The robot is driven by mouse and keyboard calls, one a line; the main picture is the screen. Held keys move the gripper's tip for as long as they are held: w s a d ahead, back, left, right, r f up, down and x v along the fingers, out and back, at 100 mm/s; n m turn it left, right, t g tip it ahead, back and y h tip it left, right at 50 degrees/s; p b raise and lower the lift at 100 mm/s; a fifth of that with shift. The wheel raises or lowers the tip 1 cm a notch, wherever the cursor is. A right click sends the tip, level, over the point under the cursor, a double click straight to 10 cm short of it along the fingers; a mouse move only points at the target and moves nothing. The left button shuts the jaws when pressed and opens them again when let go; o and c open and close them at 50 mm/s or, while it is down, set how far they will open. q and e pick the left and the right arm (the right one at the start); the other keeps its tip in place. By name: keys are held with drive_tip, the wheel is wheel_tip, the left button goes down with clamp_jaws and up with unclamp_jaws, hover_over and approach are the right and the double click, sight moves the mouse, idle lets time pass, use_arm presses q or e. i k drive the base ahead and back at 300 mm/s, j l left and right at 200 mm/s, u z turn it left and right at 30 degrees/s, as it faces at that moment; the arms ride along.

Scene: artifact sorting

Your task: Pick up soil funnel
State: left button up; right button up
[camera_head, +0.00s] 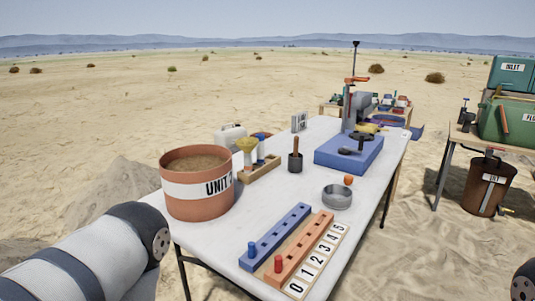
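A pale yellow, funnel-shaped piece (247,146), which looks like the soil funnel, is upright at a wooden rack (262,170) on the white table (300,187). It is just behind and right of the large terracotta bucket marked "UNIT" (197,193), which is filled with soil. Its lower end is too small to make out clearly. My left arm reaches in from the lower left, in front of the bucket, but its gripper is out of the picture.
A blue peg board (275,236) and an orange one (300,247) lie at the table's front. A white jug (229,137) is behind the bucket.

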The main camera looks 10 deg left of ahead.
sight(248, 151)
drive_tip(key=i+j+z, duration=0.15)
drive_tip(key=j+z, duration=0.15)
drive_tip(key=j, duration=0.3)
drive_tip(key=j+z, duration=0.3)
drive_tip(key=j, duration=0.25)
drive_tip(key=j+z, duration=0.25)
drive_tip(key=j, duration=0.35)
drive_tip(key=j+z, duration=0.3)
drive_tip(key=j, duration=0.35)
drive_tip(key=k+j+z, duration=0.1)
drive_tip(key=j+z, duration=0.2)
drive_tip(key=j, duration=0.25)
drive_tip(key=k+j+z, duration=0.3)
drive_tip(key=j, duration=0.25)
drive_tip(key=j+z, duration=0.35)
drive_tip(key=j, duration=0.35)
drive_tip(key=k+j+z, duration=0.15)
drive_tip(key=j+z, duration=0.25)
drive_tip(key=j, duration=0.3)
